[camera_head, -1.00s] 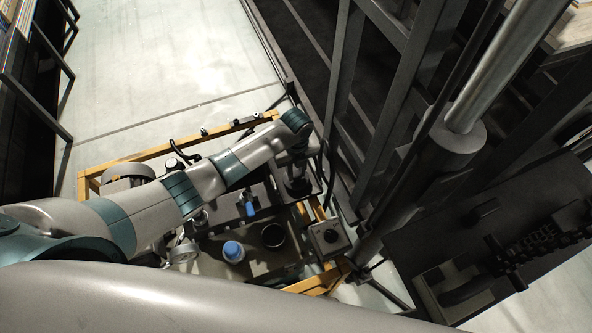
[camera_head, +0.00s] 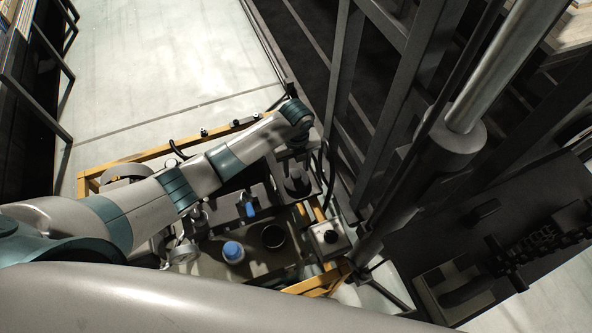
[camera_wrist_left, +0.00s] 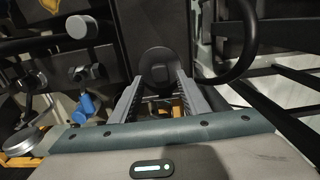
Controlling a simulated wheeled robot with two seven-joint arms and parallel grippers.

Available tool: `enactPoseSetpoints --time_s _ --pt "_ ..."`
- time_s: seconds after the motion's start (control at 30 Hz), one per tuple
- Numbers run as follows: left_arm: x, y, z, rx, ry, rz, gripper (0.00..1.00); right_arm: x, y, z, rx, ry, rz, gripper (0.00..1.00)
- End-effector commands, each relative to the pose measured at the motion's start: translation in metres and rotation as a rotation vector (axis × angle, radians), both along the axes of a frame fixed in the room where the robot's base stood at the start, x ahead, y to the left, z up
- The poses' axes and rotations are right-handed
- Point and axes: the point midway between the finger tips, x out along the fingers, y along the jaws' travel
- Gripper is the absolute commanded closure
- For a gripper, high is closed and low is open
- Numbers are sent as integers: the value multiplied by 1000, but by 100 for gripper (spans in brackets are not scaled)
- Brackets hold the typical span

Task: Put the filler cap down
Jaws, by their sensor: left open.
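The filler cap (camera_wrist_left: 157,66) is a dark round disc with a smaller raised centre, in the upper middle of the left wrist view. It sits on a dark panel. My left gripper (camera_wrist_left: 160,80) is open, with its two ribbed grey fingers on either side of the cap's lower part in that view. I cannot tell whether either finger touches the cap. In the head view my left gripper (camera_head: 296,178) is over the right end of the equipment, and I cannot make out the cap clearly there. My right gripper is not in view.
A blue-handled valve (camera_wrist_left: 85,107) and a gauge (camera_wrist_left: 28,140) are left of the gripper. A black hose (camera_wrist_left: 240,45) loops close on the right. A blue-capped container (camera_head: 233,251) and a dark round cup (camera_head: 273,236) stand nearby. Dark steel framing (camera_head: 385,100) rises on the right.

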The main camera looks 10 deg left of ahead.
Motion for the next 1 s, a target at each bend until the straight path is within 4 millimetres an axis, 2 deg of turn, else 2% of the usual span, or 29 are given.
enactPoseSetpoints --time_s 0.3,0.5,0.67,1.0 --pt "1 1 57 1 -3 -1 58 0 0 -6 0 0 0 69" --pt "1 0 80 1 -1 0 58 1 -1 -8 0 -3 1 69" --pt "1 0 87 1 -1 -1 58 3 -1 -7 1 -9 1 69" --pt "0 0 87 0 0 0 58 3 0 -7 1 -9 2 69"
